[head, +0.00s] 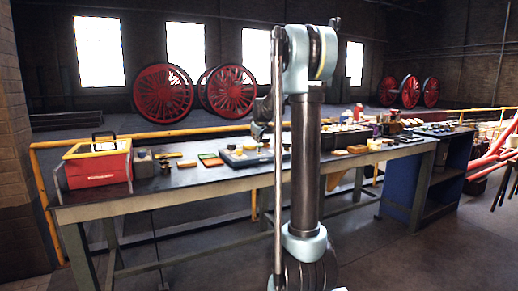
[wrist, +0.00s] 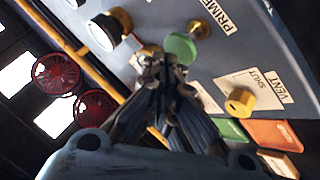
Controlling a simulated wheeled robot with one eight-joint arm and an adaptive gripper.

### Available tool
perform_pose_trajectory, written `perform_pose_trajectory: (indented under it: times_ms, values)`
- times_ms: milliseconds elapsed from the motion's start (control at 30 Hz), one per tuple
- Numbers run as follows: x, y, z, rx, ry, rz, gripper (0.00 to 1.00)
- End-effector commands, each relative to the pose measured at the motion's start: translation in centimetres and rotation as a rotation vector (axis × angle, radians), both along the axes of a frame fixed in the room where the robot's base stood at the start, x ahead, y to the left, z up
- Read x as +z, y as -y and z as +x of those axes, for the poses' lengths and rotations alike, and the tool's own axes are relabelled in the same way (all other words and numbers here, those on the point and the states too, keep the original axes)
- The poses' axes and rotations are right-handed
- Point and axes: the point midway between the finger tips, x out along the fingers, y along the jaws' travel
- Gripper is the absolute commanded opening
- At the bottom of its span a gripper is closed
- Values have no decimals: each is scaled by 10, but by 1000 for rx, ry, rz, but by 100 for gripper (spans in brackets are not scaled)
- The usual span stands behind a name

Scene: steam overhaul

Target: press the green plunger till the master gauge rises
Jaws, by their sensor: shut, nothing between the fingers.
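The green plunger (wrist: 181,47) has a round green cap beside a brass fitting (wrist: 200,29) and a PRIME label (wrist: 224,16). It stands on a sloped grey panel (wrist: 165,18). My gripper (wrist: 155,52) is shut and empty. Its tips appear just left of and below the green cap; I cannot tell whether they touch it. A round white-faced gauge (wrist: 104,33) with a dark rim is left of the plunger; its needle cannot be read. Another round part (wrist: 75,3) is cut off at the top edge. In the head view the panel (head: 246,156) lies on the bench, partly behind my arm.
Green (wrist: 230,130) and orange (wrist: 272,134) flat pieces lie beyond the panel. A red-and-yellow box (head: 97,165) stands at the bench's left end. Several small items lie along the bench (head: 180,184).

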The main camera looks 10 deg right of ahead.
Motion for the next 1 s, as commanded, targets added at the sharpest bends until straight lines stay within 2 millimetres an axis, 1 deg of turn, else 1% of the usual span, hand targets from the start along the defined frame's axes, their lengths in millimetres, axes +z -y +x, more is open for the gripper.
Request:
perform_pose_trajectory:
  times_ms: [1000]
  values:
    - [-9, 0, 0, 0, 0, 0, 0]
